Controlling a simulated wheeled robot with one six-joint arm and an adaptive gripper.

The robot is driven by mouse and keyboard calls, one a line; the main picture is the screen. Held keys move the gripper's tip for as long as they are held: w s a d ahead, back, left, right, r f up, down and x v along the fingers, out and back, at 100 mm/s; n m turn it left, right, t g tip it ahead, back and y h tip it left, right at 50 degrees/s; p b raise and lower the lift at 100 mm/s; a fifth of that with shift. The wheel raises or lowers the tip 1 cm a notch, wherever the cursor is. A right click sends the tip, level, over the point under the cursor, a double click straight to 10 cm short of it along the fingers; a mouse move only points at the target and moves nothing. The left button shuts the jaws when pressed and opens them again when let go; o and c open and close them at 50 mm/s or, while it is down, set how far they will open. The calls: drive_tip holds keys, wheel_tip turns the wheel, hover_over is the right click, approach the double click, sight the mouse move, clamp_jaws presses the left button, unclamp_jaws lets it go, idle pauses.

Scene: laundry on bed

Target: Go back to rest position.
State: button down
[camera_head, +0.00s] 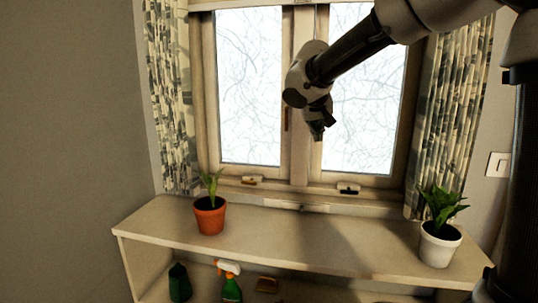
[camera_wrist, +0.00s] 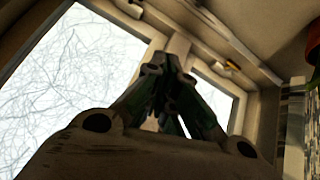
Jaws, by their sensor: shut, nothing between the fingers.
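My gripper (camera_head: 319,133) hangs in the air in front of the window, above the shelf top. It points downward in the head view. In the wrist view my gripper (camera_wrist: 172,66) shows with its fingers together and nothing between them. My arm reaches in from the upper right of the head view. Nothing touches the gripper.
A window (camera_head: 250,90) with patterned curtains (camera_head: 168,100) stands behind. The shelf (camera_head: 300,240) holds a terracotta pot plant (camera_head: 210,217) at left and a white pot plant (camera_head: 440,245) at right. A spray bottle (camera_head: 231,287) stands below. The middle of the shelf top is clear.

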drive_tip(key=s+d+f+g+y, duration=0.1)
drive_tip(key=s+d+f, duration=0.2)
drive_tip(key=s, duration=0.9)
drive_tip(key=s+d+f+g+y, duration=0.1)
drive_tip(key=s+d+f, duration=0.2)
drive_tip(key=s+d, duration=0.4)
drive_tip(key=s+d+f+g+y, duration=0.1)
drive_tip(key=s+d+f, duration=0.2)
drive_tip(key=s, duration=1.3)
drive_tip(key=shift+s+d+n+g, duration=0.3)
drive_tip(key=shift+s+d+n, duration=0.1)
drive_tip(key=shift+d, duration=0.8)
drive_tip(key=shift+w+f, duration=0.15)
drive_tip(key=shift+w, duration=0.4)
